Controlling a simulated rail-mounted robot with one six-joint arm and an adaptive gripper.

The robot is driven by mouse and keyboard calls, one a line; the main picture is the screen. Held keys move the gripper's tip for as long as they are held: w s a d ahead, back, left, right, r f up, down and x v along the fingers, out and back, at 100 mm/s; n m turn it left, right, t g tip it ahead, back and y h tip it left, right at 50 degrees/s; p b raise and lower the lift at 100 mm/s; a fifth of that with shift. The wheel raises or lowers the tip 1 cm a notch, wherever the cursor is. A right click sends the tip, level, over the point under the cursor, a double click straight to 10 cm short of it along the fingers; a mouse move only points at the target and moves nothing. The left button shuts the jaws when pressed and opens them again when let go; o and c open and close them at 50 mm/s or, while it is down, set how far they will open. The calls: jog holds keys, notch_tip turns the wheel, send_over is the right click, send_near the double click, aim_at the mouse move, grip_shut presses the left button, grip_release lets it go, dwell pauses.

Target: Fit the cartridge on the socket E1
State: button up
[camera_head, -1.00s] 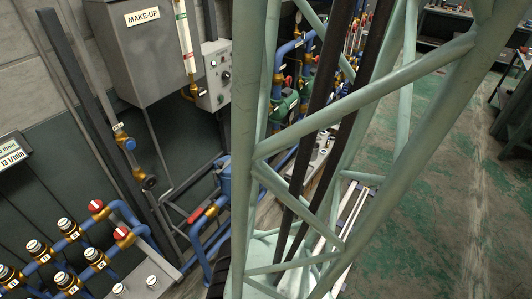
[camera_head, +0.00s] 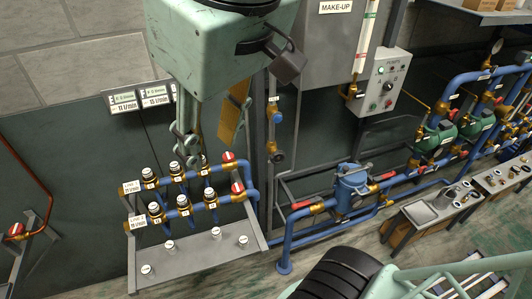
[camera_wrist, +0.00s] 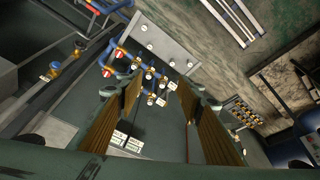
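The manifold carries two rows of brass fittings with white-and-black capped tops, such as one in the near row (camera_head: 183,201). It also shows ahead of the fingers in the wrist view (camera_wrist: 120,55). Labels are too small to read, so I cannot tell which fitting is E1 or which object is the cartridge.
A grey shelf (camera_head: 195,262) with several white-topped posts lies before the manifold. Red valve handles (camera_head: 237,188) stand at its right end. Two displays (camera_head: 140,98) hang on the wall behind.

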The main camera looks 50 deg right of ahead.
jog(key=shift+m, duration=0.5)
jog(key=s, duration=0.1)
jog(key=s+f, duration=0.2)
jog(key=s, duration=0.1)
jog(key=shift+a, duration=0.15)
jog(key=shift+w, duration=0.1)
jog(key=shift+r, duration=0.1)
jog(key=shift+r+p, duration=1.7)
jog(key=shift+r, duration=1.25)
notch_tip(320, 180, down, 23)
jog(key=b, duration=2)
jog(key=shift+r, duration=0.2)
